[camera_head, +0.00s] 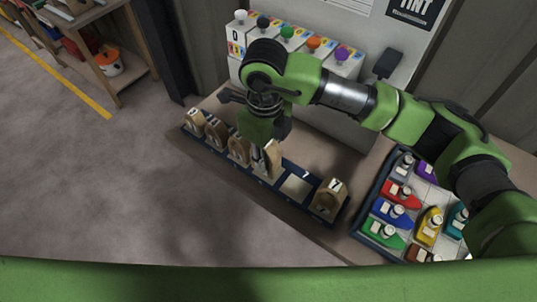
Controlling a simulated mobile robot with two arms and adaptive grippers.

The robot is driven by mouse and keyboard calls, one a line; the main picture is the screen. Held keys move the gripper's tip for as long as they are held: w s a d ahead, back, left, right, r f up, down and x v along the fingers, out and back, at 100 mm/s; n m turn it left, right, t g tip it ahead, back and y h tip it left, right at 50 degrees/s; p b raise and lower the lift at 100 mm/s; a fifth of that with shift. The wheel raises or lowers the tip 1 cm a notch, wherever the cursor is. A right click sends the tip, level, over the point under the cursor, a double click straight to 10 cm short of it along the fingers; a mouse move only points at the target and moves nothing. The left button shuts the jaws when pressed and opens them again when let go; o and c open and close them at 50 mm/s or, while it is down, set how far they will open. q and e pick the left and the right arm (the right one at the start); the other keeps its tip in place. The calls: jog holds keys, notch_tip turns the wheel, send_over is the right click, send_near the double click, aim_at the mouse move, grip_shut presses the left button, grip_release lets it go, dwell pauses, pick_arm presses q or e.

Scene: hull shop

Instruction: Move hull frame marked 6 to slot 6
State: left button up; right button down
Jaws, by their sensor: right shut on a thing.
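My right gripper (268,142) points down over the middle of a dark blue slotted rack (262,181) on the bench. It is shut on a light wooden hull frame (271,161), partly hidden by the fingers. I cannot read its mark, or tell whether its lower edge touches the rack. A frame marked 7 (328,197) stands at the rack's right end. Several more frames stand to the left, including ones at the far left (194,122) and just left of the gripper (238,150). My left gripper is out of view.
A blue tray (352,229) of colourful toy boats lies at the right of the bench. Behind my arm stands a white box row (237,36) with coloured knobs. A wooden shelf with an orange-and-white bucket (108,62) is at the upper left. The floor in front is clear.

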jog(key=w+f, duration=0.2)
jog(key=f, duration=0.1)
jog(key=shift+w+d+f+p, duration=0.15)
jog(key=shift+w+f+p, duration=0.05)
jog(key=shift+w+p, duration=0.2)
jog(key=shift+w+f, duration=0.2)
jog(key=shift+f, duration=0.05)
notch_tip(320, 180, down, 3)
jog(key=shift+d+f+p, duration=0.1)
jog(key=shift+p, duration=0.3)
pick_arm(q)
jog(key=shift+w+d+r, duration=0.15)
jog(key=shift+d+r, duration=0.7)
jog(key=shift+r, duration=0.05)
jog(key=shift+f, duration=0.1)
pick_arm(e)
jog(key=shift+f+b, duration=0.15)
jog(key=shift+b, duration=0.2)
jog(key=c, duration=1.7)
grip_release()
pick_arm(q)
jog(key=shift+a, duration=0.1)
